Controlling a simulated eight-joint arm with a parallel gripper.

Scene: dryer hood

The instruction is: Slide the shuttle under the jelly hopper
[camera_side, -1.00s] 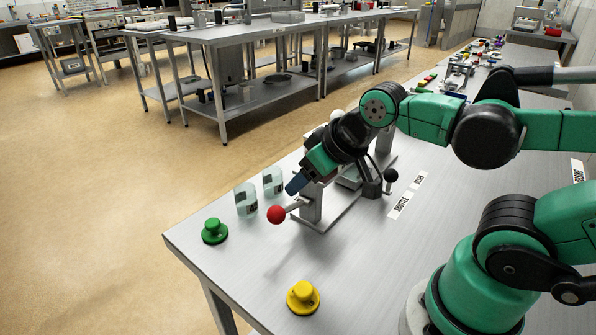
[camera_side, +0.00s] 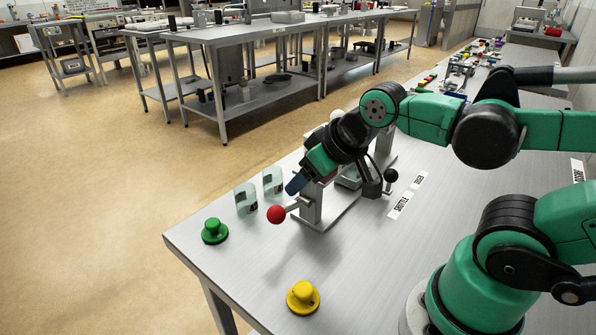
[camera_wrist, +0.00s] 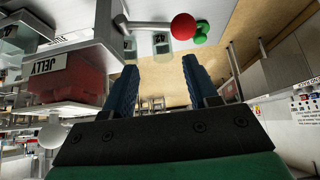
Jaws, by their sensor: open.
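My gripper (camera_side: 294,184) is tilted down at the front of the metal dosing device, just above a red ball knob (camera_side: 276,214) on a short rod. In the wrist view its two blue fingers (camera_wrist: 159,64) are spread apart with nothing between them. The red knob (camera_wrist: 183,26) shows there beyond the fingertips, near the right finger. The jelly hopper (camera_wrist: 72,84), a reddish box labelled JELLY, is left of the fingers. A label reading SHUTTLE (camera_side: 401,206) lies beside the device. The shuttle itself is largely hidden by my arm, and I cannot tell its position.
Two clear jars (camera_side: 246,200) (camera_side: 273,181) stand left of the device. A green button (camera_side: 215,231) and a yellow button (camera_side: 303,298) sit toward the table's front. A black knob (camera_side: 390,175) stands at the device's right.

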